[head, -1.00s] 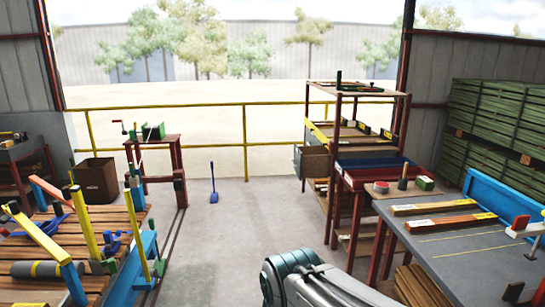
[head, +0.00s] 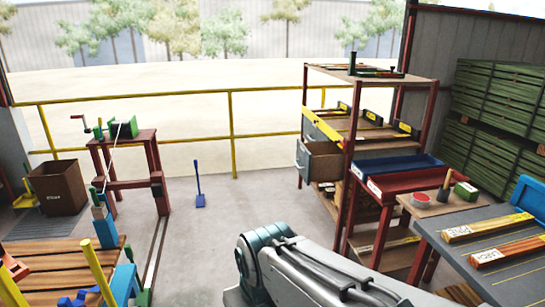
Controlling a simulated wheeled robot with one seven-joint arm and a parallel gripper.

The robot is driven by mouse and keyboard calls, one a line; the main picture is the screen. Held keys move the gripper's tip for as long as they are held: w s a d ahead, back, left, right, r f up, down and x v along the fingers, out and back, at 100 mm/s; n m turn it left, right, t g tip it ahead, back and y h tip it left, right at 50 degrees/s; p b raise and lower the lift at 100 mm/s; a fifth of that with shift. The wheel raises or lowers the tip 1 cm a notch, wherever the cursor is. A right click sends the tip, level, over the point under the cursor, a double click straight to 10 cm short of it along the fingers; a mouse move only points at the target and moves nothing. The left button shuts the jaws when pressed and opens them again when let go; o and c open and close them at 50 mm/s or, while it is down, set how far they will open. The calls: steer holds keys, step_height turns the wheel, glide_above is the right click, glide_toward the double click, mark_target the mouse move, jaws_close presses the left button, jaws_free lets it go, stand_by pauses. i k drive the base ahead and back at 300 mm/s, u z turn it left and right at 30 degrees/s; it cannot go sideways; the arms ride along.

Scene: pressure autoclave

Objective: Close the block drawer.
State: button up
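A drawer (head: 303,158) with a grey front juts out to the left from the reddish-brown shelf rack (head: 347,170), at mid height. It looks pulled open, and it is the only open drawer I can make out. Its inside is mostly hidden at this angle. My grey arm link shows at the bottom centre, in front of and below the rack. My gripper is out of view, so its state and its distance from the drawer do not show.
A blue tray (head: 398,165) and a red tray (head: 415,183) are right of the drawer. A grey-topped workbench (head: 480,265) stands at the right. A wooden bench (head: 60,265) is at lower left. A blue-handled tool (head: 199,185) stands on otherwise clear floor before the yellow railing (head: 232,130).

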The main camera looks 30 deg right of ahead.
mark_target(317, 161)
steer(key=z, duration=0.95)
steer(key=i, duration=1.1)
steer(key=u, duration=0.65)
steer(key=i, duration=2.5)
steer(key=z, duration=0.35)
